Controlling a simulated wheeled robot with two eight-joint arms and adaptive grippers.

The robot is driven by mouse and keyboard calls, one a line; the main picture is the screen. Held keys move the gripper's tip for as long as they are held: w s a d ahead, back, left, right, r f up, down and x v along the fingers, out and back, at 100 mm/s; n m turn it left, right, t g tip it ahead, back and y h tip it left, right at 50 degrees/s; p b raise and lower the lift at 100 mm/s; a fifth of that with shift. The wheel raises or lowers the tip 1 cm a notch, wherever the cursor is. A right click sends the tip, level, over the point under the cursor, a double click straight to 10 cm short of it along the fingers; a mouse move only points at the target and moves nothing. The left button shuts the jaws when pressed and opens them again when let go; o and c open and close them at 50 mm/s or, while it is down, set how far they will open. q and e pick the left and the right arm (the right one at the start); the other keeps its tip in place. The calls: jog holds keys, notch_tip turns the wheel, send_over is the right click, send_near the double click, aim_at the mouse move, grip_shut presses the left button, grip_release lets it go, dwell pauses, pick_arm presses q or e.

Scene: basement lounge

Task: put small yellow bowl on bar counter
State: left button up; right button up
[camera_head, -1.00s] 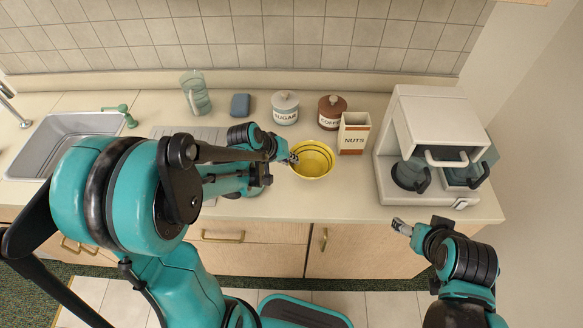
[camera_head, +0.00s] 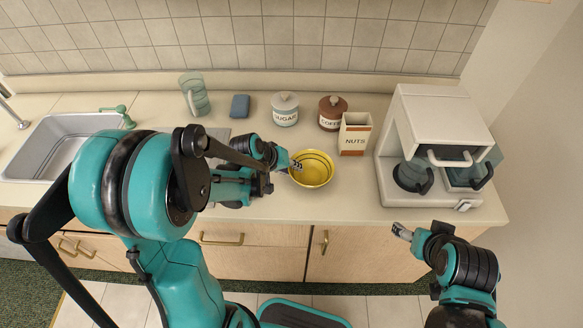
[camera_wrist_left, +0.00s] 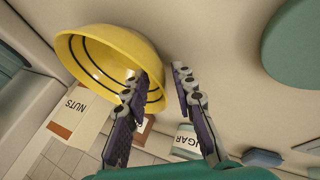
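The small yellow bowl (camera_head: 316,172) with dark rings inside sits on the bar counter (camera_head: 350,190), near its front edge. My left gripper (camera_head: 296,166) is at the bowl's left rim. In the left wrist view its two fingers (camera_wrist_left: 160,92) are spread apart. One finger overlaps the inside of the bowl (camera_wrist_left: 105,45) and the other is outside it, with the rim between them. I cannot tell whether a finger touches the bowl. My right gripper (camera_head: 402,231) hangs in front of the counter at the right, away from the bowl; its fingers are too small to judge.
A nuts box (camera_head: 355,135), coffee jar (camera_head: 332,113) and sugar jar (camera_head: 285,109) stand behind the bowl. A white coffee machine (camera_head: 435,135) stands at the right. A blue block (camera_head: 240,106), a glass pitcher (camera_head: 195,95) and a sink (camera_head: 60,145) are to the left.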

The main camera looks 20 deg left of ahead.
pick_arm(q)
jog(key=shift+a+r+p, duration=0.1)
jog(key=shift+r+p, duration=0.3)
jog(key=shift+r, duration=0.1)
jog(key=p+v, duration=0.4)
jog(key=v, duration=0.7)
jog(key=s+d+r+m+y, duration=0.1)
jog(key=s+r+m, duration=0.1)
jog(key=s, duration=0.3)
jog(key=s+d+r+m+t+y, duration=0.1)
jog(key=s+d+r+m+y, duration=0.1)
jog(key=s+r, duration=0.2)
jog(key=shift+s+y, duration=0.3)
jog(key=shift+s, duration=0.9)
jog(key=shift+d+f, duration=0.1)
notch_tip(320, 180, down, 6)
jog(key=b, duration=0.6)
